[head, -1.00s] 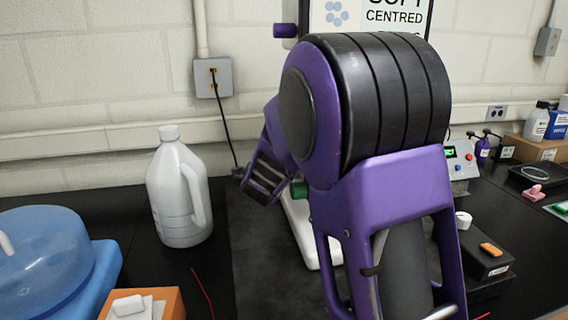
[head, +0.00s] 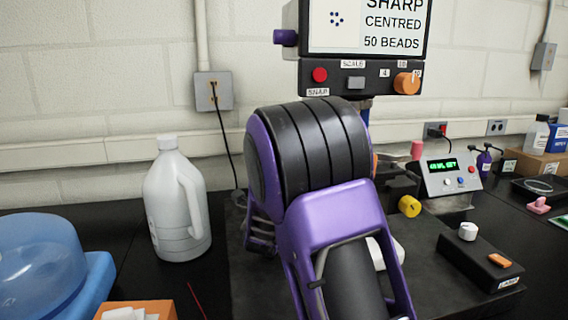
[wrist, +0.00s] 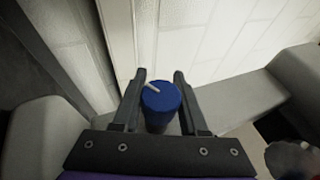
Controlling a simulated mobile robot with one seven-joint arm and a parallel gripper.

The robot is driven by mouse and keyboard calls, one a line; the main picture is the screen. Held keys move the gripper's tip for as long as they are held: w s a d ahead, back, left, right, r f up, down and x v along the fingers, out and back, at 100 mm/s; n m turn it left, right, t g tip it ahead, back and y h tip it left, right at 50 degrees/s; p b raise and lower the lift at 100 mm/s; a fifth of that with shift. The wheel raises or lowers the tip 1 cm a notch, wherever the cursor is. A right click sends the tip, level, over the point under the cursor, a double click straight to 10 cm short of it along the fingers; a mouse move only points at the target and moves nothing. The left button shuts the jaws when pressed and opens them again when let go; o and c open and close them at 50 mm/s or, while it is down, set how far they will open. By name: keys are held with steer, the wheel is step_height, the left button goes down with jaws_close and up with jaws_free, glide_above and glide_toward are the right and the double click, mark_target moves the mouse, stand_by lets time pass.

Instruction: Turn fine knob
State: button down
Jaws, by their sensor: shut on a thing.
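In the wrist view, a blue knob (wrist: 161,100) with a white pointer line sits between the two dark fingers of my gripper (wrist: 161,76). The pointer line slants toward the upper left. My gripper is shut on the knob. No label on the knob can be read. In the head view, my purple and black arm hides the gripper, the blue knob and much of the instrument behind. The instrument's screen (head: 368,25) reads "SHARP CENTRED 50 BEADS" beside a picture of small dark dots. A yellow knob (head: 409,206) shows to the right of my arm.
A control box with a green display (head: 446,176) stands at the right, behind a black box with a white knob (head: 467,231). A white jug (head: 177,205) and a blue domed container (head: 40,260) stand at the left. Pale surfaces surround the knob closely in the wrist view.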

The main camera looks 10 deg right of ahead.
stand_by(0.4)
steer(key=shift+c, duration=2.2)
jaws_free()
steer(key=shift+s+a+f, duration=0.2)
steer(key=shift+s, duration=0.25)
steer(key=s+a, duration=0.2)
steer(key=s, duration=0.4)
steer(key=s+a+p, duration=0.1)
steer(key=s+a, duration=0.2)
steer(key=s, duration=0.3)
steer(key=shift+s+a+f, duration=0.35)
